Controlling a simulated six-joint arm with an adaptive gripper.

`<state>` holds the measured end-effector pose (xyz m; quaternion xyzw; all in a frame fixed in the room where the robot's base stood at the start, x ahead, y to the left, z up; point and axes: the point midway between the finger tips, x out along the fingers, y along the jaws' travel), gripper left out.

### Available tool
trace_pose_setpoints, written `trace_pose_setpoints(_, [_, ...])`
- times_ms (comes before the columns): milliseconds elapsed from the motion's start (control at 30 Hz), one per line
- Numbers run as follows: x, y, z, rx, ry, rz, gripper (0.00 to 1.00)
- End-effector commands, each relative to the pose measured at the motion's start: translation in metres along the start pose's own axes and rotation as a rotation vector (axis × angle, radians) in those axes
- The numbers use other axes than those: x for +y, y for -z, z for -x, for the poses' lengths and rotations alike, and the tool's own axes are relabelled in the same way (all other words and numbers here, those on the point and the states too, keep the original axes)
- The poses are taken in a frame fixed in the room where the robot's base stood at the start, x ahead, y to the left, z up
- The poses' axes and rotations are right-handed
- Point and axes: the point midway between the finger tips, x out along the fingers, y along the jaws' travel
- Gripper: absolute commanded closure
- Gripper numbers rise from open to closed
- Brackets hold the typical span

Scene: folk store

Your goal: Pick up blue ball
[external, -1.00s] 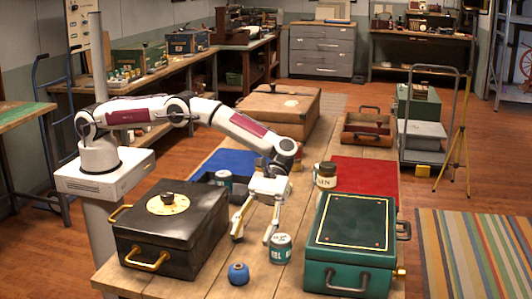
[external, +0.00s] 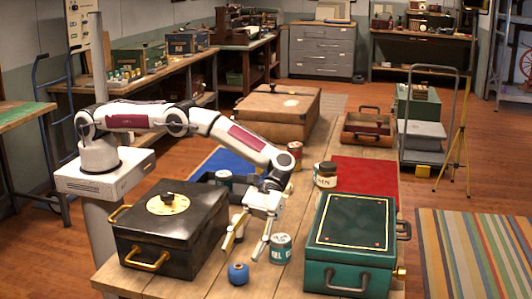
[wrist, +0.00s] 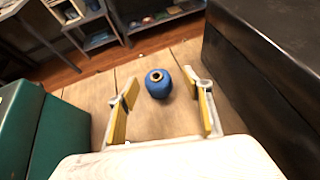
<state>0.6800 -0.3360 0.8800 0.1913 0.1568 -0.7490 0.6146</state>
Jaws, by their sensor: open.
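The blue ball (external: 238,274) sits on the wooden table near its front edge, between the black box and the green box. In the wrist view the blue ball (wrist: 158,84) is round with a dark hole ringed in tan on top. It lies ahead of my gripper, roughly between the lines of the two fingers but beyond the tips. My gripper (external: 240,252) is open and empty, above and behind the ball in the external view. Its yellow-padded fingers (wrist: 160,92) are spread wide in the wrist view.
A black box (external: 172,240) stands left of the ball and a green box (external: 345,258) right. A teal-labelled can (external: 281,250) stands close to the right finger. A dark-lidded jar (external: 326,175) and a red can (external: 295,155) are farther back. Table in front of the fingers is clear around the ball.

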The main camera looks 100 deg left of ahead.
Motion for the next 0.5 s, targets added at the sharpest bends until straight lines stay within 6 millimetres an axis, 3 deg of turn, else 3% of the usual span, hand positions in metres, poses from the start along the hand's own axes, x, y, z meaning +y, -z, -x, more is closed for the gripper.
trace_pose_setpoints(500, [0.0005,0.0026,-0.0099,0.000,0.002,0.001,0.50])
